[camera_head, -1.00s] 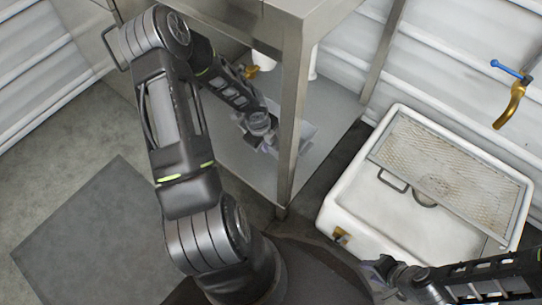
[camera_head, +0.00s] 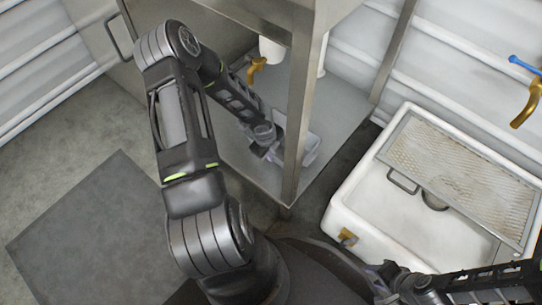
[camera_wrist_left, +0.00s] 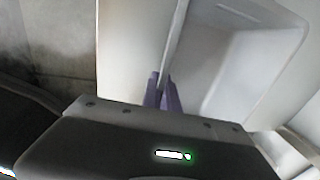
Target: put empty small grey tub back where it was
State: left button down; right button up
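The small grey tub (camera_head: 312,148) is under the steel table, at the lower shelf, partly hidden behind the table's front leg. In the left wrist view the tub (camera_wrist_left: 236,62) is close and tilted in the picture, and the part of its inside that shows looks empty. My left gripper (camera_head: 272,153) reaches under the table at the tub's left side. Its fingers (camera_wrist_left: 163,92) are close together on the tub's wall. Whether the tub rests on the shelf or hangs just above it I cannot tell. My right gripper (camera_head: 385,277) is at the lower right, away from the tub; its fingers are unclear.
The table's front leg (camera_head: 301,120) stands close beside my left gripper. A brass tap (camera_head: 257,68) under a white container hangs above the shelf (camera_head: 345,95). A white sink (camera_head: 365,212) with a mesh screen (camera_head: 460,170) stands right. The shelf's right part is clear.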

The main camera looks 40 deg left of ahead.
pick_arm(q)
jog(key=shift+r, duration=0.1)
jog(key=c, duration=1.6)
grip_release()
jog(key=shift+c, duration=0.2)
notch_tip(320, 180, up, 12)
jog(key=s+p, duration=0.2)
jog(key=p, duration=0.4)
jog(key=shift+s, duration=0.1)
